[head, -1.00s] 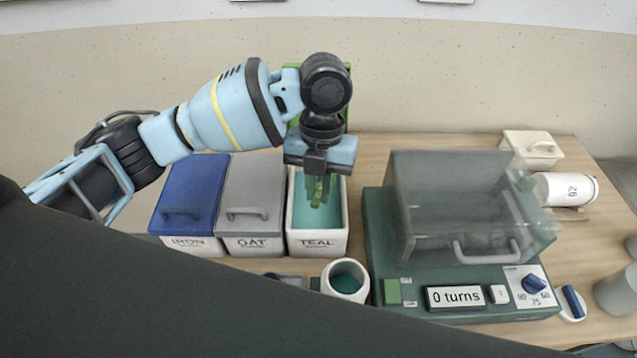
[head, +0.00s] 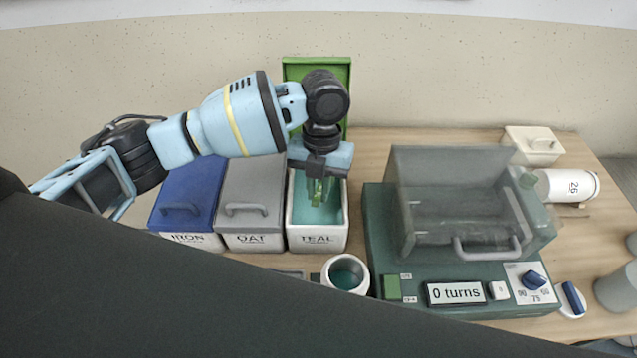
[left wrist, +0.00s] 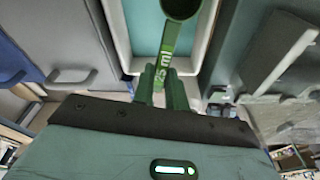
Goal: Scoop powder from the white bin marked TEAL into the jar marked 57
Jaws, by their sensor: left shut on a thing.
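The white bin marked TEAL (head: 318,238) stands open with teal powder (head: 336,212) inside. Its green lid (head: 318,68) stands raised behind it. My left gripper (head: 319,190) points down over the bin and is shut on the handle of a green scoop (left wrist: 168,55) marked 25 ml. In the left wrist view the round bowl of the scoop is at the top edge, and I cannot tell whether it holds powder. The white jar (head: 345,260) stands in front of the TEAL bin with teal inside; no number on it is readable. My right gripper is not in view.
Closed bins marked IRON (head: 190,195) and OAT (head: 250,195) stand left of TEAL. A green machine (head: 460,280) with a clear cover and a "0 turns" display stands right. A white container marked 26 (head: 570,186) and a cream lidded box (head: 532,146) are at the back right.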

